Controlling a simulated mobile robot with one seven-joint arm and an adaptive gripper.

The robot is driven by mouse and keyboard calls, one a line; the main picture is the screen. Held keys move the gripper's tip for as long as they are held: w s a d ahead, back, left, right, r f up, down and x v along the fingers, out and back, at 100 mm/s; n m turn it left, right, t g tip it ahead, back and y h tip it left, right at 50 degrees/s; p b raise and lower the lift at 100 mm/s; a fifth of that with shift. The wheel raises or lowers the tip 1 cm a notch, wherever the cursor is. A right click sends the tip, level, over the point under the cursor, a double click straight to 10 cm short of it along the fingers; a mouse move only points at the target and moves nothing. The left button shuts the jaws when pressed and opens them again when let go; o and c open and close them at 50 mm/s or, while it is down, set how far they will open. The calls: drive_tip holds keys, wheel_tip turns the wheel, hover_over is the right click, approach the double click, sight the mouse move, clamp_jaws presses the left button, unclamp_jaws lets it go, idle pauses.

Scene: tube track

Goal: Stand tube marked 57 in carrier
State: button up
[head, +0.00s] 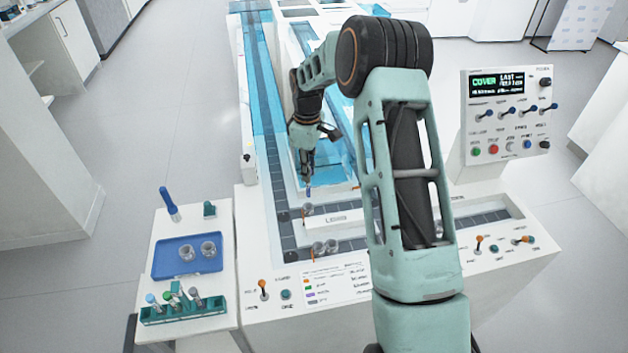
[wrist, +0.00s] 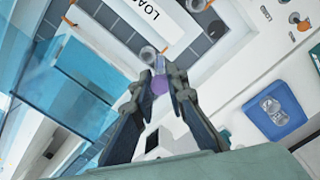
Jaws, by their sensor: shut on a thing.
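My gripper (head: 308,178) is low over the track and shut on a tube with a purple-blue cap (head: 309,191). In the wrist view my fingertips (wrist: 162,76) close around the tube, and its purple cap (wrist: 160,85) shows between them. No number on it can be read. I cannot tell whether the tube's lower end is inside the carrier.
A control panel (head: 508,115) stands at the right. White track walls and blue clear covers (head: 265,95) border the lane.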

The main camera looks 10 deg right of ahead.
sight(308, 188)
drive_tip(key=w+f+n+b, duration=0.3)
drive_tip(key=w+f, duration=0.1)
drive_tip(key=f, duration=0.4)
drive_tip(key=shift+d+f, duration=0.15)
drive_tip(key=shift+d, duration=0.1)
drive_tip(key=shift+f+b, duration=0.5)
drive_tip(key=shift+b, duration=0.2)
idle(1.4)
drive_tip(key=shift+f+b, duration=0.4)
drive_tip(key=shift+f, duration=0.1)
drive_tip(key=shift+f, duration=0.15)
drive_tip(key=shift+f+b, duration=0.35)
drive_tip(key=shift+b, duration=0.05)
idle(0.3)
drive_tip(key=o, duration=0.9)
